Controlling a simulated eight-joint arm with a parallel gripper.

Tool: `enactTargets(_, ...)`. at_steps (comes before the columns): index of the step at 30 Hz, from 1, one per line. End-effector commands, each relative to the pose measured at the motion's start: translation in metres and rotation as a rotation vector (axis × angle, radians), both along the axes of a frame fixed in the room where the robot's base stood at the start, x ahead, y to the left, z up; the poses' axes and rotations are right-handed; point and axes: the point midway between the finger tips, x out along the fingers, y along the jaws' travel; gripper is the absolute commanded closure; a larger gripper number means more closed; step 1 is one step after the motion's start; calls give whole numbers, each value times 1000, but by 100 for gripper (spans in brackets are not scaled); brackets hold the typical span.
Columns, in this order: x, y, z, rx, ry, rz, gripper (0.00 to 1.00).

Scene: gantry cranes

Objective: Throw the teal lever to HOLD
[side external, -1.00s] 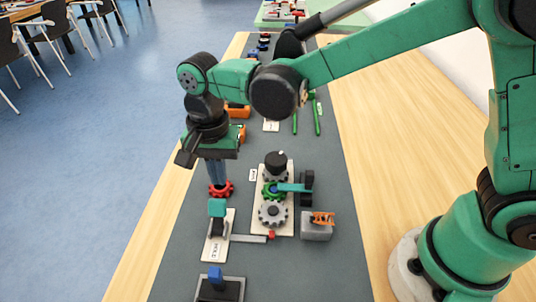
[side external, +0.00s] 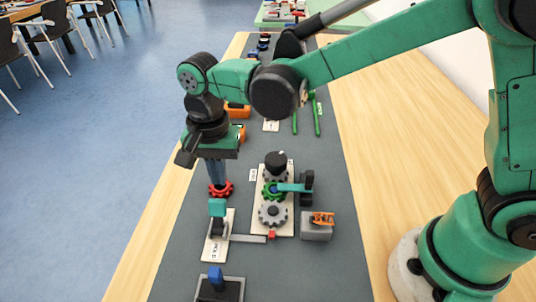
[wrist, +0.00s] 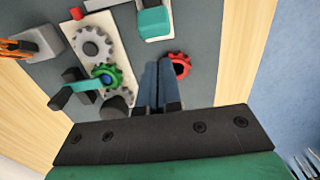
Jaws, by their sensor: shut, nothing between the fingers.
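The teal lever (side external: 217,208) stands on a pale plate (side external: 226,246) in the side view. Lettering that looks like HOLD is on the near end of that plate. The lever's teal knob (wrist: 154,22) shows at the top of the wrist view. My gripper (side external: 217,184) points down with its fingers shut and empty, just beyond the lever and apart from it in the wrist view (wrist: 160,62). The fingertips are close beside a red gear (side external: 226,190), which also shows in the wrist view (wrist: 181,65); I cannot tell whether they touch.
A gear board (side external: 287,225) with grey and green gears and a teal arm (side external: 292,187) stands to the right. A grey block with an orange piece (side external: 321,219) is beside it. A blue-topped dark box (side external: 218,288) is nearer. A grey bar (side external: 249,238) joins the lever plate's side.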

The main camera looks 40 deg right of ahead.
Motion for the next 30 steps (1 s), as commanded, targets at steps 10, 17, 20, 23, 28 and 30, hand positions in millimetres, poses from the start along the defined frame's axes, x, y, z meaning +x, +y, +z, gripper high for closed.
enactTargets(10, 0, 0, 0, 0, 0, 0, 100)
enactTargets(17, 0, 0, -8, 0, 0, 0, 100)
enactTargets(20, 0, 0, -13, 0, 0, 0, 100)
enactTargets(23, 0, 0, -19, 0, 0, 0, 100)
enactTargets(28, 0, 0, -27, 0, 0, 0, 100)
enactTargets(30, 0, 0, -29, 0, 0, 0, 100)
